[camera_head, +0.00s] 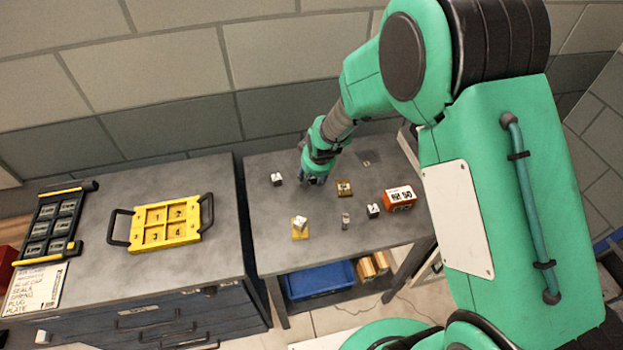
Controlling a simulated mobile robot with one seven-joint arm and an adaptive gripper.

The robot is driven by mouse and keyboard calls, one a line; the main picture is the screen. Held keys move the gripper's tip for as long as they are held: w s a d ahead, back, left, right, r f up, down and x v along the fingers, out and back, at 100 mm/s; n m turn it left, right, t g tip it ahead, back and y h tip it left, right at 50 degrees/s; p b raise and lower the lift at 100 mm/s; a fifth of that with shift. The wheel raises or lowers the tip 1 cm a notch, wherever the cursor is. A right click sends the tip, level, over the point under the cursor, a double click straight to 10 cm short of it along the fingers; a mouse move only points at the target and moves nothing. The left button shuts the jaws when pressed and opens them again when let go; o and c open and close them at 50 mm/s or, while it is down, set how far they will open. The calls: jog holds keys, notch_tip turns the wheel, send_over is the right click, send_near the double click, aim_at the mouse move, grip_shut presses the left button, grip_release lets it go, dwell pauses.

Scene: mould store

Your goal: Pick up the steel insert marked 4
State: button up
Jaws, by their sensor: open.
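Several small inserts lie on the right grey table, and their marks are too small to read, so I cannot tell which is marked 4. A white-and-dark block (277,179) is at the back left. A similar block (373,210) is beside the orange box. A small grey steel piece (345,221) stands near the middle. A pale block (300,222) sits on a yellow plate (299,235) at the front left. A brass-coloured plate (344,187) lies toward the back. My gripper (314,181) is open above the back of the table, right of the back-left block, apparently empty; its fingertips are small.
An orange box (399,197) with a white label is at the table's right. On the left bench are a yellow tray (165,238) with compartments numbered 1 to 4 and a black rack (57,213). A blue bin (320,280) is under the table. The table's front is clear.

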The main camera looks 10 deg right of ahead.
jog(key=shift+c, duration=0.2)
grip_shut()
jog(key=shift+r, duration=0.15)
jog(key=shift+r, duration=0.5)
jog(key=p+v, duration=0.1)
jog(key=v, duration=0.1)
jog(key=shift+r, duration=0.35)
jog(key=s, duration=0.5)
jog(key=s+p, duration=0.1)
jog(key=s, duration=0.4)
jog(key=s+r, duration=0.1)
jog(key=s, duration=0.4)
jog(key=shift+d+r+p, duration=0.15)
jog(key=shift+d+p, duration=0.25)
